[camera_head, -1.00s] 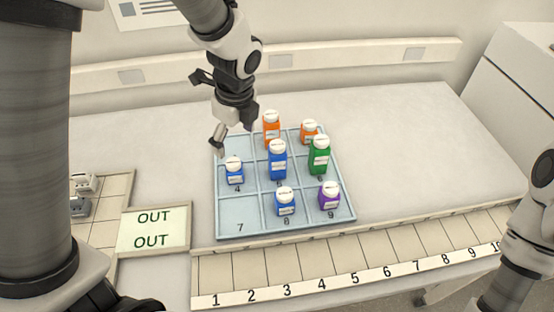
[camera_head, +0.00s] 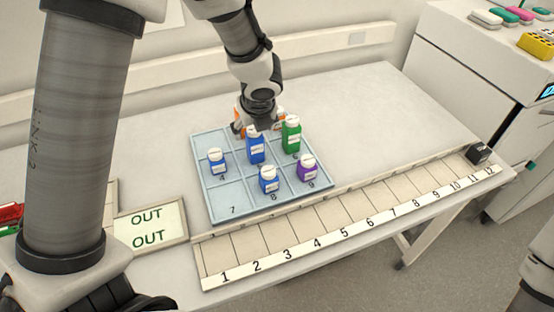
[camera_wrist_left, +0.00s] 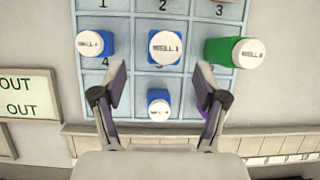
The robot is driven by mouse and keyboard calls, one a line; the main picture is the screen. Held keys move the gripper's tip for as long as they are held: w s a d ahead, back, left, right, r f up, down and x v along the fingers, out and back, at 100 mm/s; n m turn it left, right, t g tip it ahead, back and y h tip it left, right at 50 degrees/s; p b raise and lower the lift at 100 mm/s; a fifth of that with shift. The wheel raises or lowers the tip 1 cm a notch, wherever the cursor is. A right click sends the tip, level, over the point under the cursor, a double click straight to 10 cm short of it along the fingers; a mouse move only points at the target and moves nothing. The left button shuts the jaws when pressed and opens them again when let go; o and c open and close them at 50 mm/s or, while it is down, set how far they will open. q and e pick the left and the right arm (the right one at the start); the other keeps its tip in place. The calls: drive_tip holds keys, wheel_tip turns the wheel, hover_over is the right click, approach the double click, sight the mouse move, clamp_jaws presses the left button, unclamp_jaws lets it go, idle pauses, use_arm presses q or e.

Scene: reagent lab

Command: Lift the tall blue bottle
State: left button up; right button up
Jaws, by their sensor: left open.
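The tall blue bottle (camera_head: 256,150) stands upright in the middle compartment of a pale blue numbered tray (camera_head: 226,207). Its white cap is partly behind my left gripper (camera_head: 258,124) in the head view. In the left wrist view the tall blue bottle (camera_wrist_left: 166,61) shows cap-on, above the level of the two fingertips and roughly between them sideways. The left gripper (camera_wrist_left: 168,80) is open and empty, its fingers spread wide. I cannot tell any contact with the bottle. My right gripper is out of view.
A green bottle (camera_head: 291,138) stands just right of it. Short blue bottles stand at compartments 4 (camera_head: 217,163) and 8 (camera_head: 268,181), a purple one (camera_head: 307,169) at 9. Orange bottles (camera_head: 239,124) behind are mostly hidden. Compartment 7 is empty. A numbered rack (camera_head: 330,232) runs along the front.

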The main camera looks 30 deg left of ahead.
sight(257, 137)
use_arm(q)
drive_tip(key=shift+s+d+f, duration=0.15)
drive_tip(key=shift+d+f, duration=0.2)
drive_tip(key=shift+f, duration=0.35)
drive_tip(key=shift+g, duration=0.3)
drive_tip(key=x, duration=0.2)
drive_tip(key=b+x, duration=0.1)
drive_tip(key=x, duration=0.1)
drive_tip(key=shift+w+f, duration=0.1)
drive_tip(key=shift+w, duration=0.35)
drive_tip(key=x, duration=0.3)
drive_tip(key=shift+s+a+f+b, duration=0.1)
drive_tip(key=shift+f+b, duration=0.15)
drive_tip(key=shift+b, duration=0.1)
drive_tip(key=shift+a+f, duration=0.15)
drive_tip(key=shift+f, duration=0.1)
drive_tip(key=shift+w+f, duration=0.15)
drive_tip(key=shift+w, duration=0.2)
drive_tip(key=shift+s, duration=0.1)
drive_tip(key=c, duration=1.2)
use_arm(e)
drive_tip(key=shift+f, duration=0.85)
